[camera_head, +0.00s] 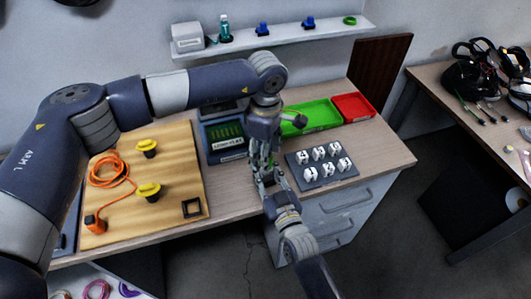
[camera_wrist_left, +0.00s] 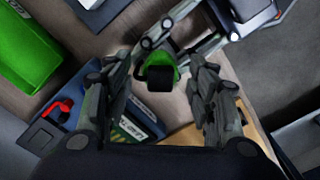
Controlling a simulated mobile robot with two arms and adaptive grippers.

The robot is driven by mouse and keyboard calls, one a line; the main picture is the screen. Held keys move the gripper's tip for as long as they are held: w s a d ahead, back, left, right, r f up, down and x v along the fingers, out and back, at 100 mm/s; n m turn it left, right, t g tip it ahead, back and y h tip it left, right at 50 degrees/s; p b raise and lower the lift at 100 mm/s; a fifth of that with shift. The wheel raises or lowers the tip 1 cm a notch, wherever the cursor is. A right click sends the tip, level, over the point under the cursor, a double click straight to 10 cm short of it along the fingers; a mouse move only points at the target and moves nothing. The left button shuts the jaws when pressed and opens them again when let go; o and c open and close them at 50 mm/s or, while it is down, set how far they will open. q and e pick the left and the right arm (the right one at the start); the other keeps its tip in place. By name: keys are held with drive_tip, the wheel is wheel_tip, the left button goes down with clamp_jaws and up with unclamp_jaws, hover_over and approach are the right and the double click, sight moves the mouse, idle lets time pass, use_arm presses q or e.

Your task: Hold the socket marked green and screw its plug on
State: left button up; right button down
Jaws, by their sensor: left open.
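A black piece with a bright green band (camera_wrist_left: 158,76) is in the middle of the left wrist view. It sits between the fingertips of my right gripper (camera_wrist_left: 167,58), which comes in from the top and appears shut on it. My left gripper (camera_wrist_left: 161,100) is open, its fingers on either side of the green-banded piece and apart from it. In the head view my left gripper (camera_head: 262,172) points down above my right gripper (camera_head: 270,182), near the table's front edge. The fingers hide the piece there, and I cannot tell socket from plug.
A green tray (camera_head: 318,116) and a red tray (camera_head: 354,106) stand at the back. A grey block with white numbered pieces (camera_head: 320,172) is right of the grippers. A wooden board (camera_head: 172,182) with an orange cable (camera_head: 104,172) is left. A blue bin (camera_head: 224,142) stands close behind.

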use_arm(q)
wheel_tip(320, 180, up, 11)
drive_tip(key=shift+r, duration=0.15)
use_arm(e)
drive_tip(key=c, duration=1.2)
unclamp_jaws()
drive_tip(key=shift+o, duration=0.2)
drive_tip(key=v, duration=1.2)
